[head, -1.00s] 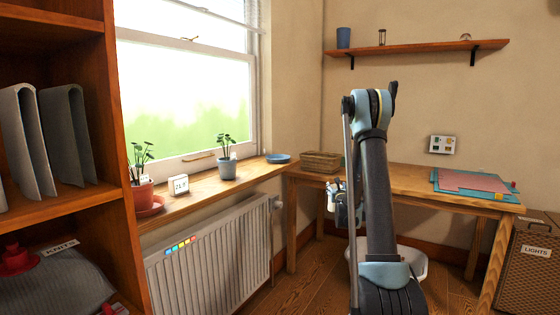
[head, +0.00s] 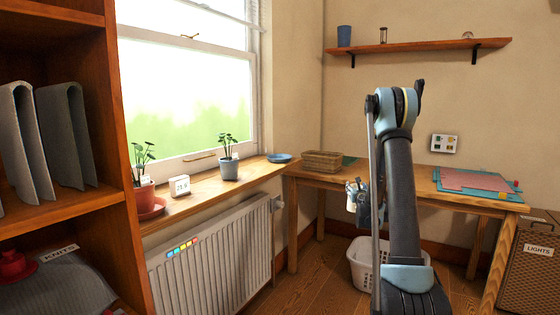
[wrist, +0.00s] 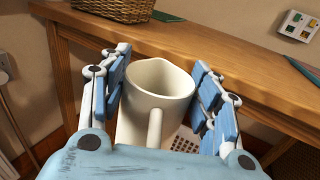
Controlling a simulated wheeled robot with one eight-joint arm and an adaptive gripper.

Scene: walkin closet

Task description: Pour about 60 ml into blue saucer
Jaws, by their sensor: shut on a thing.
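The blue saucer (head: 279,158) lies on the far end of the wooden window sill, beyond the plant in the grey-blue pot. My gripper (wrist: 164,88) is shut on a cream jug (wrist: 150,125), with one finger on each side of it. The jug has a handle facing the wrist camera and a spout at its far rim. It looks roughly upright; its contents cannot be made out. In the head view my gripper (head: 356,198) is in front of the desk and partly hidden by my arm. The saucer is not in the wrist view.
The window sill (head: 205,186) also holds a red pot (head: 145,196), a white clock (head: 179,186) and the grey-blue pot (head: 228,169). A wicker basket (head: 322,161) stands on the desk (head: 400,181). A white laundry basket (head: 361,261) stands on the floor. A radiator (head: 215,245) runs below the sill.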

